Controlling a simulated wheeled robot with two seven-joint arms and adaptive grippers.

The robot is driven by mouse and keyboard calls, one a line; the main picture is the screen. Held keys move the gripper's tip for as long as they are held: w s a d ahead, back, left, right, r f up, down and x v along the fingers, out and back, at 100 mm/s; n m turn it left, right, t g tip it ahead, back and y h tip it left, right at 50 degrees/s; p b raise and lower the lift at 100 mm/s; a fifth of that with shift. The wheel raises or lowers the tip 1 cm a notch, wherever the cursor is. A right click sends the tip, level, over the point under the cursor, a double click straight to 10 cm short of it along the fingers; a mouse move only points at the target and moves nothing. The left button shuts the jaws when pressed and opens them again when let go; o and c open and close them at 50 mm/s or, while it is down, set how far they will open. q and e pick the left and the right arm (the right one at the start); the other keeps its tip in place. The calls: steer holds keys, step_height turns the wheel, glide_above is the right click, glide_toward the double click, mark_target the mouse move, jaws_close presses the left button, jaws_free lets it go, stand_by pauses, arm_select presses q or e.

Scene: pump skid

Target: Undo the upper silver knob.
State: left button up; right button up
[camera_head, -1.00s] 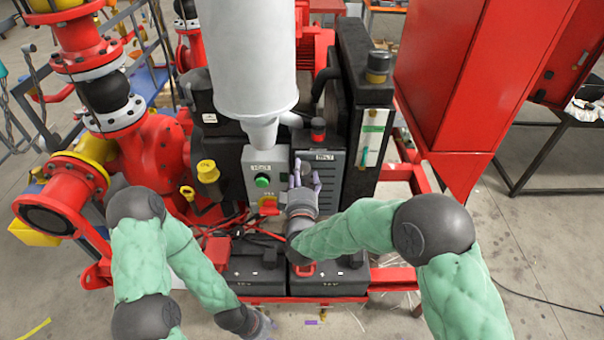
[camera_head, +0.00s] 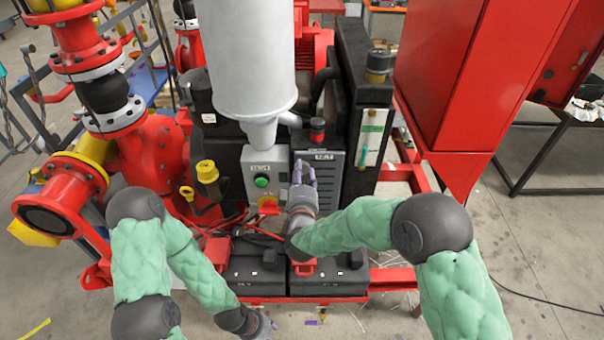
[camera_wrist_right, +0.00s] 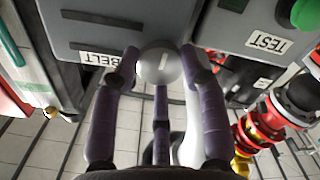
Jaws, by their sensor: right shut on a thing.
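The silver knob (camera_wrist_right: 160,66) is a round, pale disc with a light line across its face, in the right wrist view. It is at the edge of the grey panel marked BELT (camera_wrist_right: 68,24). My right gripper (camera_wrist_right: 161,78) is shut on it, with purple fingers on either side and a third finger below in the picture. In the head view my right gripper (camera_head: 304,172) is at the front of the grey panel (camera_head: 328,180) and largely hides the knob. My left gripper (camera_head: 264,326) hangs low at the bottom edge, away from the panel; its fingers are too small to judge.
A grey box with a green button (camera_head: 261,182) and a red-yellow switch (camera_head: 268,204) is just left of the panel. A white cylinder (camera_head: 250,60) hangs above. Black batteries (camera_head: 328,280) lie below. Red pipework (camera_head: 150,150) stands at the left, a red cabinet (camera_head: 470,80) at the right.

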steer(key=m+b, duration=0.8)
steer(key=m, duration=0.1)
steer(key=m+b, duration=0.3)
steer(key=m, duration=0.1)
steer(key=shift+d+r+m+b, duration=0.1)
steer(key=shift+r+m+b, duration=0.2)
steer(key=shift+r+b, duration=0.1)
steer(key=m+b, duration=0.5)
steer(key=m, duration=0.1)
steer(key=m+b, duration=0.6)
steer(key=shift+d+f+m+b, duration=0.2)
steer(key=shift+m+b, duration=0.1)
steer(key=shift+m, duration=0.1)
steer(key=shift+m+b, duration=0.55)
steer(key=shift+m, duration=2.35)
steer(key=shift+f+m, duration=0.1)
steer(key=shift+m, duration=0.8)
steer(key=shift+f, duration=0.1)
